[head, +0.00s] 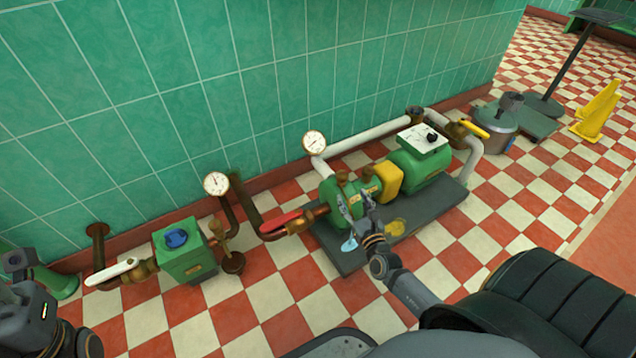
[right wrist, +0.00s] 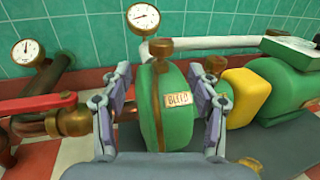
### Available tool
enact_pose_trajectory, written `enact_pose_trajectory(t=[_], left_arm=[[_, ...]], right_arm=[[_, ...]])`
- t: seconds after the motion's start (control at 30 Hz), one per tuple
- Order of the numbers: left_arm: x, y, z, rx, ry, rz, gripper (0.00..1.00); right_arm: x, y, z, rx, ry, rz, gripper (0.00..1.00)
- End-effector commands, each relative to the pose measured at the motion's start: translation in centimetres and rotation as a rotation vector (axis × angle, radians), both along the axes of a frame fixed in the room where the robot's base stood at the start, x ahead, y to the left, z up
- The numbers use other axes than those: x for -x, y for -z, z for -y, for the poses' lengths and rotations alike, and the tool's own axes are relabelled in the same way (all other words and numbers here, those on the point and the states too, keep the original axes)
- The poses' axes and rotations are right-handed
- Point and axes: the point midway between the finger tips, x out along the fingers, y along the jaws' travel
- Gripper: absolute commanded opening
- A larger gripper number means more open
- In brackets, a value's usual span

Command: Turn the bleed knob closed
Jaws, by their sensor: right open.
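The green pump casing (head: 341,203) carries a brass plate reading BLEED (right wrist: 178,99). A copper-brown knob (right wrist: 160,47) stands on top of the casing in the right wrist view, and I take it as the bleed knob. A second brown knob (right wrist: 214,65) sits just right of it. My right gripper (head: 357,202) is open in front of the casing. In the right wrist view its fingers (right wrist: 162,78) stand apart to the left and right of the casing, with nothing clearly held. My left gripper (head: 20,262) is at the far left edge; its jaws are unclear.
A red-handled valve (head: 281,222) and a gauge (head: 314,142) are close to the pump. A yellow block (head: 389,178) and green motor (head: 418,168) lie to its right. A green box with blue knob (head: 176,238) is left. The checkered floor in front is partly clear.

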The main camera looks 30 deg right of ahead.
Motion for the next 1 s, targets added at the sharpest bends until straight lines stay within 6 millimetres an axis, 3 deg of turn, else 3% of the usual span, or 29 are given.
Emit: enact_pose_trajectory(t=[0.17,0.6,0.77,1.0], left_arm=[[0.0,0.0,0.0,-0.001,-0.001,-0.001,0.4],[-0.2,2.2,0.2,-0.011,-0.008,-0.008,0.4],[-0.3,2.4,0.3,-0.013,-0.009,-0.009,0.4],[-0.3,2.4,0.3,-0.013,-0.009,-0.01,0.4]], right_arm=[[-0.8,-0.2,0.2,0.001,0.0,0.002,0.61],[-9.1,0.0,1.7,-0.003,0.002,0.002,0.61],[-10.2,-0.1,1.9,-0.003,0.001,0.0,0.61],[-10.3,-0.1,1.9,-0.003,0.001,0.0,0.61]])
